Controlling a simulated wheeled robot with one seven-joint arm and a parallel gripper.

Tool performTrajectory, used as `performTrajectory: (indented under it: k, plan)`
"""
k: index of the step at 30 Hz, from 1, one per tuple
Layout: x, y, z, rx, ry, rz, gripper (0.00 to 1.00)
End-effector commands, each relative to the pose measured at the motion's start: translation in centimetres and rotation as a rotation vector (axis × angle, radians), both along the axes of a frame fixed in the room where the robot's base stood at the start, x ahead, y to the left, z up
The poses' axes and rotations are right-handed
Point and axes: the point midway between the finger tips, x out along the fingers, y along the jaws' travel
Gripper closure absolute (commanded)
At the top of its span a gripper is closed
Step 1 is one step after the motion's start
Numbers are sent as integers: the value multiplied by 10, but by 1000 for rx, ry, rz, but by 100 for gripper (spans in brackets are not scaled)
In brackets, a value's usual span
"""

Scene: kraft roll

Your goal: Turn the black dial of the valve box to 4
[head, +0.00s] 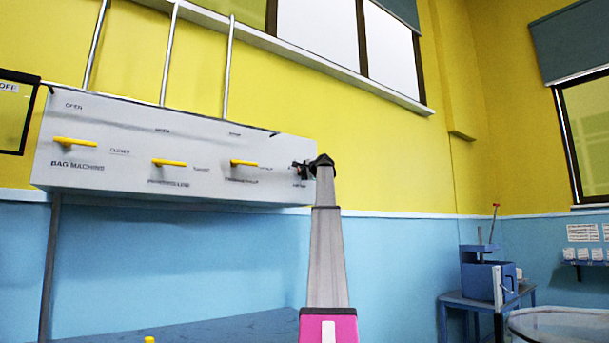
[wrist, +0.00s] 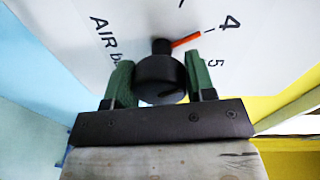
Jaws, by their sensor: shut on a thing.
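The valve box (head: 190,120) is a long pale grey box on the wall in the head view. Its black dial (wrist: 160,77) shows in the wrist view, with an orange-red pointer (wrist: 186,40). The pointer aims at a short tick mark beside the printed 4 (wrist: 230,22); the 5 (wrist: 217,63) is below it. My gripper (wrist: 161,84) is shut on the dial, with one green finger on each side. In the head view my gripper (head: 304,169) is at the box's right end, where the dial is mostly hidden.
Yellow levers (head: 75,142) stick out from the box, left of my gripper. Metal pipes (head: 168,55) rise from its top. A blue surface (head: 220,330) is below. A blue machine on a stand (head: 488,280) is at the right. The wall right of my arm is clear.

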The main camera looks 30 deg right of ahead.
Motion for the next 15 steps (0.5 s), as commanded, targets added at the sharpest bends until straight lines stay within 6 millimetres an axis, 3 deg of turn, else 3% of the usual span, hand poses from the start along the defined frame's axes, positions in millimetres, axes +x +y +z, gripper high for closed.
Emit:
performTrajectory:
  k: [15]
  plan:
    - [-1,0,-2,98,11,0,73]
